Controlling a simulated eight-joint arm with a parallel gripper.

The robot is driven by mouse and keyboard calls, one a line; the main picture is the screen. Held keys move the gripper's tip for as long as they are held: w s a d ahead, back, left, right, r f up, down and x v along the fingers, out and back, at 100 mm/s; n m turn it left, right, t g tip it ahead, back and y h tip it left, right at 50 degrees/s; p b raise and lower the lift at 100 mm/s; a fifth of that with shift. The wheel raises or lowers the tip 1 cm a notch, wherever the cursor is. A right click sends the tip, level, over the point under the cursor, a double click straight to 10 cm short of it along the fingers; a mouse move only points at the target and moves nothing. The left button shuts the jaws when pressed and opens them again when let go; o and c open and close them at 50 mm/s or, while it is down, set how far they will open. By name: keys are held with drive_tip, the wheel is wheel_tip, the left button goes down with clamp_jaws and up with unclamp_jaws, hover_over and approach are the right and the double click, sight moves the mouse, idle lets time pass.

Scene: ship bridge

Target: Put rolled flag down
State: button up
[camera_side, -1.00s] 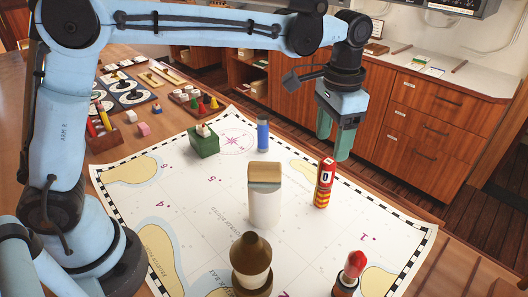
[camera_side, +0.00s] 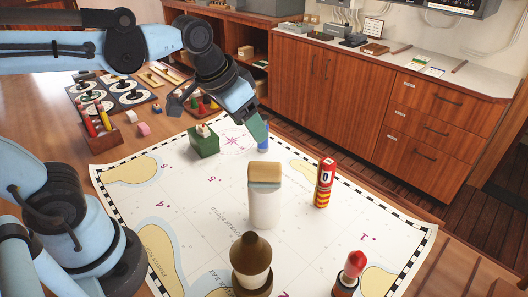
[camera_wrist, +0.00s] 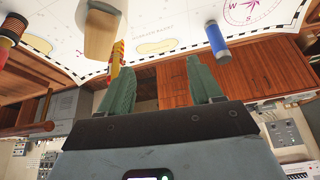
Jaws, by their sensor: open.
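A red and yellow striped roll (camera_side: 323,190), which looks like the rolled flag, stands upright on the chart's right side. Its upper part is red with a white label. In the wrist view its yellow and red side (camera_wrist: 116,54) shows beyond the left finger. My gripper (camera_side: 258,130) is tilted above the chart's far edge, left of the roll and apart from it. In the wrist view my gripper (camera_wrist: 160,66) is open, with nothing between its fingers. In the side view the gripper overlaps a blue cylinder (camera_side: 263,142); contact cannot be told.
The chart (camera_side: 205,235) covers the table. A white cylinder (camera_side: 264,210) with a wooden block (camera_side: 265,172) on top stands left of the roll. A green box (camera_side: 204,146), a brown cone-topped piece (camera_side: 251,255) and a red-topped piece (camera_side: 354,264) also stand there.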

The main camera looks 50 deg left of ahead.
drive_tip(key=s+a+f+n+t, duration=0.1)
drive_tip(key=s+a+f+t, duration=0.1)
drive_tip(key=s+a+f, duration=0.1)
drive_tip(key=shift+s+f, duration=0.45)
drive_tip(key=shift+s, duration=0.2)
drive_tip(key=shift+a, duration=0.1)
idle(0.8)
